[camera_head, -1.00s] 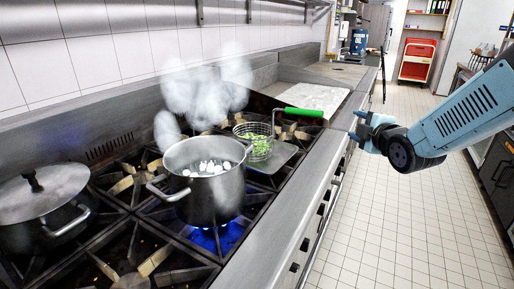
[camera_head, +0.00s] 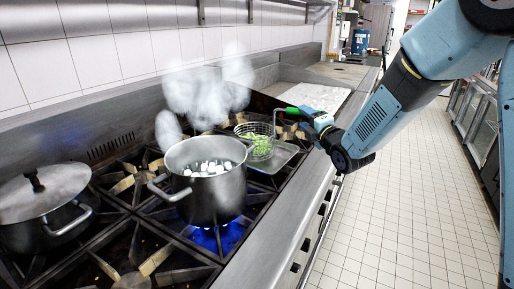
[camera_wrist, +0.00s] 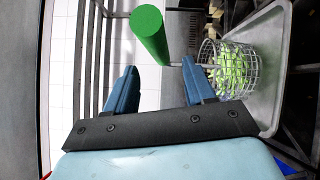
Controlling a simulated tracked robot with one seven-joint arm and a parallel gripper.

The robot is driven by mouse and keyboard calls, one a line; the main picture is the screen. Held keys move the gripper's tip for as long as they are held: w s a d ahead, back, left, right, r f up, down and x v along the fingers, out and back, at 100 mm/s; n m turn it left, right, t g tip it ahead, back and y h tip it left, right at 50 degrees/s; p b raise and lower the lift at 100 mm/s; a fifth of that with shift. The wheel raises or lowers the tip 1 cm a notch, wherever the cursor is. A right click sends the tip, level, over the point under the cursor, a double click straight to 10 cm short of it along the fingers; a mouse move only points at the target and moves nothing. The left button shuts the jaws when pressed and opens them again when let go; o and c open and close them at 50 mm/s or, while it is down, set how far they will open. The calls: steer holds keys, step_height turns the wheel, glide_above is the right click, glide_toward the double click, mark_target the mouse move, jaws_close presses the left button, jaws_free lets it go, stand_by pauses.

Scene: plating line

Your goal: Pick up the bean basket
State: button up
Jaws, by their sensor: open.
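The bean basket (camera_head: 260,147) is a round wire mesh basket with green beans in it. It stands on a metal tray (camera_head: 284,158) on the stove, behind the boiling pot. In the wrist view, the blue fingers (camera_wrist: 160,88) are spread apart. The green handle (camera_wrist: 148,32) shows between and beyond their tips, and the basket (camera_wrist: 230,70) is to the right. I cannot tell whether the fingers touch the handle.
A steaming steel pot (camera_head: 207,180) stands on a lit burner with blue flame, near the basket. A lidded pot (camera_head: 45,208) is at the left. Bare steel counter edge (camera_head: 285,209) runs along the front. Open tiled floor (camera_head: 385,220) is at the right.

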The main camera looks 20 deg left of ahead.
mark_target(300, 113)
steer(key=shift+x, duration=3)
steer(key=shift+w+d+f, duration=0.1)
steer(key=shift+w, duration=0.05)
steer(key=shift+c, duration=0.2)
steer(key=c, duration=0.9)
jaws_close()
